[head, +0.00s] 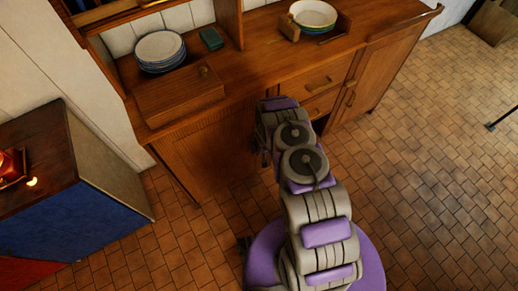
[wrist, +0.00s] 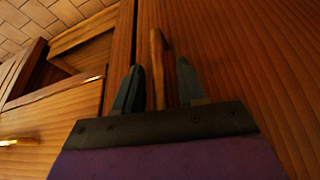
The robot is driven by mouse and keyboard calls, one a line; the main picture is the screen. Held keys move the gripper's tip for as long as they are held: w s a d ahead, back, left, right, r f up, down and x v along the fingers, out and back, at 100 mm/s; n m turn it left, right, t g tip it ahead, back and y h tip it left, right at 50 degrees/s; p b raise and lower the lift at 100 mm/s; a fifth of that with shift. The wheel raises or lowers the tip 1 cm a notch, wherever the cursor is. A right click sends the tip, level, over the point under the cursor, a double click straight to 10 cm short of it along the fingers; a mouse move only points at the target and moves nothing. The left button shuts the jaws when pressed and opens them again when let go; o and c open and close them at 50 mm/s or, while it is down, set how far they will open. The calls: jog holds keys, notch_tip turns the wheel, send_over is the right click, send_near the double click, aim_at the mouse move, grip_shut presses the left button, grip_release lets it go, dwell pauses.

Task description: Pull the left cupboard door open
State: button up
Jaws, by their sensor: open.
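The left cupboard door (head: 205,152) is a brown wooden panel at the lower left of the wooden counter unit, and it appears shut. In the wrist view the door (wrist: 235,50) fills the right side. Its upright wooden handle (wrist: 157,65) stands between the two dark fingers of my gripper (wrist: 159,88). The fingers are open, one on each side of the handle, with visible gaps. Whether they reach past the handle's depth is hard to tell. In the head view my arm hides the handle and most of my gripper.
Drawers (head: 322,82) and a right cupboard door (head: 378,75) are to the right. Stacked plates (head: 160,50), a wooden box (head: 180,95) and a bowl (head: 313,14) stand on top. A blue-sided chest (head: 85,220) is at left. Tiled floor (head: 440,160) is free at right.

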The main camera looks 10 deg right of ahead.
grip_shut()
dwell(0.3)
dwell(0.3)
